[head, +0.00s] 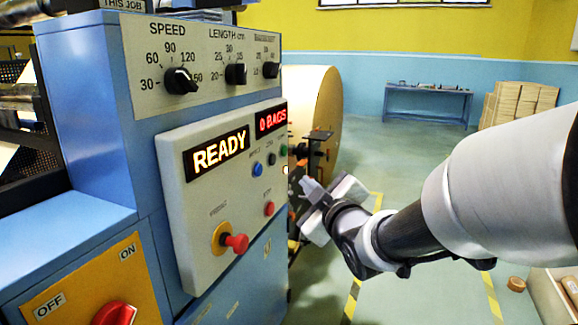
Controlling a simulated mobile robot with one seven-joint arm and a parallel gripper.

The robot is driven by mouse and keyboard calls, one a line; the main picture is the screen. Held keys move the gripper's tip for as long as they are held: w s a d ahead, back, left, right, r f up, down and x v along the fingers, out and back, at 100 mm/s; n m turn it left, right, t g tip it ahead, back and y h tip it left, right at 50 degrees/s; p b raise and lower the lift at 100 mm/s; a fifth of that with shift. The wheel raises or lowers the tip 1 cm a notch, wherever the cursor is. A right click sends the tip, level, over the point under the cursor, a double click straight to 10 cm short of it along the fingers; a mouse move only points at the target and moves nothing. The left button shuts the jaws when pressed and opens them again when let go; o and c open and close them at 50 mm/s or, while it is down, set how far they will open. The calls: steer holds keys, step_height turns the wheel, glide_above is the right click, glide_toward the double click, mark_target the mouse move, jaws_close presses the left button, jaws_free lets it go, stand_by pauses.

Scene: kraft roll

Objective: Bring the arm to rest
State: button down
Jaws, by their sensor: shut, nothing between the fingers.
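My arm (500,195) reaches in from the right side of the head view. My gripper (310,187) is at its end, near the middle of the picture, with its fingers pointing up and left. The fingers are shut and hold nothing.
The blue machine (85,100) fills the left, with a READY display (216,155), a red emergency knob (236,243) and a red switch (115,314). A large kraft roll (322,100) stands behind. Cartons (520,103) and a bench (428,92) are far back. The floor between is open.

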steer(key=s+d+f+m+g+h, duration=0.2)
steer(key=s+d+m+g+h, duration=0.15)
steer(key=s+d, duration=0.2)
steer(key=s+d+f+m+g+h, duration=0.2)
steer(key=s+d+m, duration=0.3)
steer(key=s, duration=0.2)
steer(key=s+d+f+m+g+p, duration=0.2)
steer(key=s+m+g, duration=0.3)
steer(key=s, duration=1.2)
step_height(320, 180, up, 20)
steer(key=p, duration=2)
steer(key=shift+w+r+n, duration=0.2)
steer(key=shift+w+n, duration=0.1)
steer(key=shift+n, duration=0.05)
